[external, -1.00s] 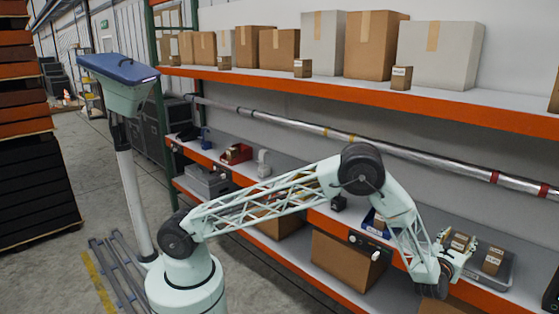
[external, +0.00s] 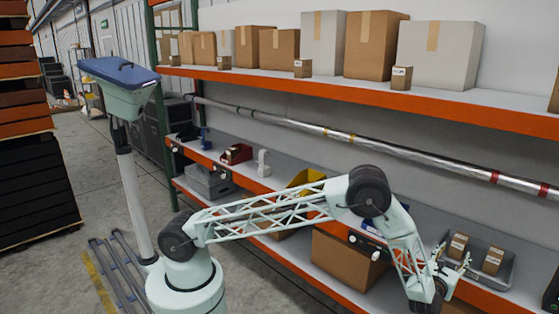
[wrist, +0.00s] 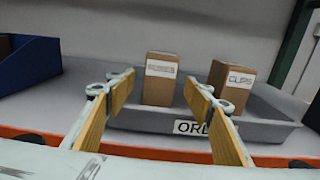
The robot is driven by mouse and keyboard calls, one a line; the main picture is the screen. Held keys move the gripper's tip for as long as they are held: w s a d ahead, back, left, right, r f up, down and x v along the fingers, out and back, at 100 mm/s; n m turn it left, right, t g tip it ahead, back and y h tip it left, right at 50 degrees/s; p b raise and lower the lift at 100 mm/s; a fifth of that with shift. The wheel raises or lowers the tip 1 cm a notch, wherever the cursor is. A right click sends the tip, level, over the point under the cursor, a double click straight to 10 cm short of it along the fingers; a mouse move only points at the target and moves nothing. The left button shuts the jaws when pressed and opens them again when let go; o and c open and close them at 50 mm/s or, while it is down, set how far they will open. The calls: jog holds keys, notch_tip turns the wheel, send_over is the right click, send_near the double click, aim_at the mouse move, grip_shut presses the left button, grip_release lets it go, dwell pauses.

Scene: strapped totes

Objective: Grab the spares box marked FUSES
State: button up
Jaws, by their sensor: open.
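A brown box (wrist: 160,85) with a white label stands upright in a grey tray (wrist: 260,132); its label is blurred and may read FUSES. To its right in the same tray stands a second brown box (wrist: 232,78) labelled CLIPS. In the external view the two boxes (external: 458,246) (external: 493,261) sit in the tray on the middle shelf. My gripper (wrist: 158,92) is open and empty, in front of the tray. The left box shows between its fingers, apart from them. In the external view my gripper (external: 454,266) is at the shelf's front edge.
The tray has a front label starting ORD. A blue bin (wrist: 28,65) stands left of it, and a green rack post (wrist: 296,45) rises at the right. A metal pipe (external: 410,152) runs above the shelf, below the upper shelf of cartons (external: 376,45).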

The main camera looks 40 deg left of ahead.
aim_at(461, 237)
jog(key=shift+w+d+r, duration=0.15)
jog(key=shift+w, duration=0.4)
jog(key=shift+w, duration=0.1)
jog(key=shift+w+d+b, duration=0.15)
jog(key=shift+w+d, duration=0.05)
jog(key=shift+w, duration=0.8)
jog(key=shift+w+d+b, duration=0.15)
jog(key=shift+w, duration=0.85)
jog(key=shift+w+d+b, duration=0.15)
jog(key=shift+w+d, duration=0.05)
jog(key=shift+w, duration=0.8)
jog(key=shift+c, duration=0.3)
jog(key=c, duration=1)
jog(key=shift+o, duration=0.2)
jog(key=shift+r, duration=0.2)
jog(key=shift+r+p, duration=0.8)
jog(key=shift+r, duration=4.05)
